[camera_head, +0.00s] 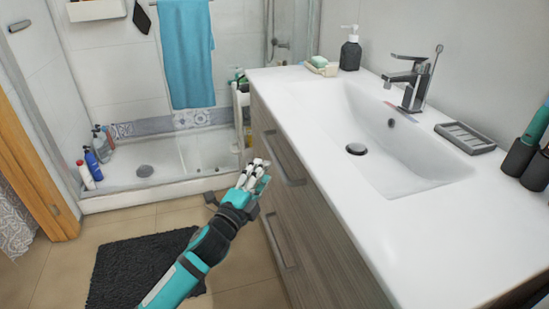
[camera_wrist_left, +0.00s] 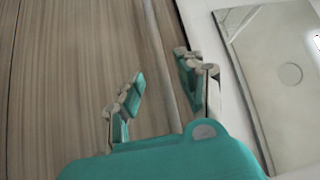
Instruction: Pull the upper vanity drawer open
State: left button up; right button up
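The vanity's upper drawer (camera_head: 288,187) has a wood-grain front under the white countertop. Its front looks flush with the cabinet. A long grey bar handle (camera_head: 283,160) runs along it, and the bar also shows in the left wrist view (camera_wrist_left: 163,55). My left gripper (camera_head: 257,168), white and teal, is beside the upper handle in the head view. In the left wrist view its fingers (camera_wrist_left: 163,85) are spread, with the bar lining up with the gap between them. I cannot tell whether they touch the bar. My right gripper is not in view.
The lower drawer has its own bar handle (camera_head: 278,243). The white countertop (camera_head: 330,180) with a sink overhangs the drawers. A dark mat (camera_head: 130,270) lies on the tiled floor. A shower tray (camera_head: 170,165) with several bottles is beyond.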

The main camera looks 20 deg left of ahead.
aim_at(275, 155)
pick_arm(q)
jog(key=x, duration=0.7)
jog(key=shift+w+d, duration=0.1)
grip_shut()
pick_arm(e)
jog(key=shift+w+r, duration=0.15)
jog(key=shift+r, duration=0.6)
pick_arm(q)
jog(key=shift+f, duration=0.1)
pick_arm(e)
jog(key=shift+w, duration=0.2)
